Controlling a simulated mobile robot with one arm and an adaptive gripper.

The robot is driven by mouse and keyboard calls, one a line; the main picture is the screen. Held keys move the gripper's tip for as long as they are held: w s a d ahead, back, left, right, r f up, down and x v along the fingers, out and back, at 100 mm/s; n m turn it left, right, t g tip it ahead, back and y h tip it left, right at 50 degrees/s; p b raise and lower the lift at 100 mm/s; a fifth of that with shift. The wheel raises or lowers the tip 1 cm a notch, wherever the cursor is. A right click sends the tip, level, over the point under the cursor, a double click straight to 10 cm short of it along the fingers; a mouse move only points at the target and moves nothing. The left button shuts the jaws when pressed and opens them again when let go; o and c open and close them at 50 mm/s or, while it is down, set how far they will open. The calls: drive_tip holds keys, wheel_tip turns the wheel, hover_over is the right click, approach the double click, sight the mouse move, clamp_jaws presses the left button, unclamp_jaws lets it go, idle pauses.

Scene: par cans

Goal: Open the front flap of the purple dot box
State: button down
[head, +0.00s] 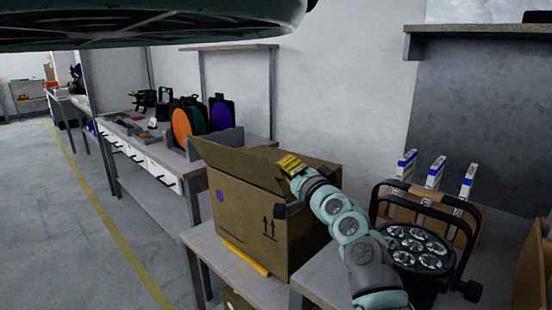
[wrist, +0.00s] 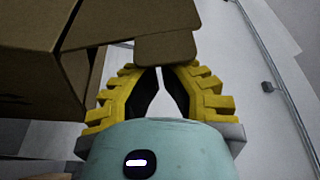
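The purple dot box (head: 255,225) is a brown cardboard carton on the low bench, with a purple dot on its left-hand face and two up-arrows lower right. Its long front flap (head: 238,165) slants over the top on the dot's side. My gripper (head: 288,163), with yellow ridged fingers, is at the box's top, by the flap's right end. In the wrist view my gripper (wrist: 160,70) has its fingertips almost together, with only a thin gap between them. A cardboard flap (wrist: 166,48) lies just past the tips; I cannot tell whether they touch it. The box's inside is hidden.
A black stage light (head: 418,250) stands right of my arm. White-and-blue cartons (head: 435,172) stand in a cardboard holder behind it. A yellow strip (head: 245,257) lies at the box's base. A workbench (head: 150,150) with orange, green and purple discs stands behind left. The floor at left is clear.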

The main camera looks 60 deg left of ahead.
sight(268, 171)
drive_tip(key=s+n+b, duration=0.1)
drive_tip(key=b, duration=0.2)
drive_tip(key=s+f+n+b, duration=0.1)
drive_tip(key=n+b, duration=0.1)
drive_tip(key=b, duration=0.2)
drive_tip(key=s+f+n+g+y+b, duration=0.1)
drive_tip(key=n+b, duration=0.1)
drive_tip(key=b, duration=0.2)
drive_tip(key=shift+s+d+f, duration=0.1)
drive_tip(key=shift+d+f, duration=0.1)
drive_tip(key=shift+d, duration=0.15)
drive_tip(key=b, duration=0.1)
drive_tip(key=n+g+b, duration=0.1)
drive_tip(key=shift+s+d+r+n+y+b, duration=0.1)
drive_tip(key=shift+s+n+y+b, duration=0.2)
drive_tip(key=shift+s+b, duration=0.1)
drive_tip(key=r, duration=0.1)
drive_tip(key=w+r, duration=0.1)
drive_tip(key=w+r+p, duration=0.1)
drive_tip(key=shift+w+a+r, duration=0.15)
drive_tip(key=shift+a+r, duration=0.1)
drive_tip(key=shift+a, duration=0.05)
drive_tip(key=v, duration=1)
drive_tip(key=shift+f, duration=0.1)
